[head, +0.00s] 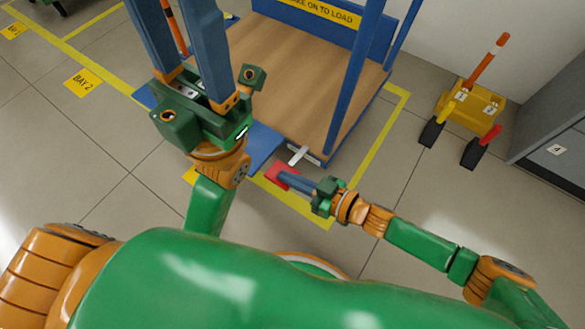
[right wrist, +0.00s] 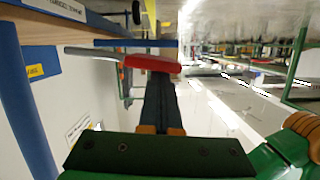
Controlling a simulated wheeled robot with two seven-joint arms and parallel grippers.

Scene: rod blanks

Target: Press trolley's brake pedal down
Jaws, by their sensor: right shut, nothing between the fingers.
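The trolley (head: 313,72) has a wooden deck and blue posts. Its brake pedal, a red pad (head: 279,175) on a pale metal arm (head: 299,154), sticks out at the near edge. The red pad (right wrist: 151,63) and its grey arm (right wrist: 92,52) also show in the right wrist view. My right gripper (head: 286,179) is shut and empty, its blue fingertips right at the red pad and overlapping its edge in view. I cannot tell whether they touch. My left gripper (head: 180,40) is open and empty, its fingers apart and their tips cut off by the top edge.
A yellow box (head: 468,107) with an orange lever and red and black pedals stands on the floor at right. A grey cabinet (head: 553,120) is at the right edge. Yellow floor lines (head: 401,100) frame the trolley. A yellow BAY 2 label (head: 83,80) lies on open floor at left.

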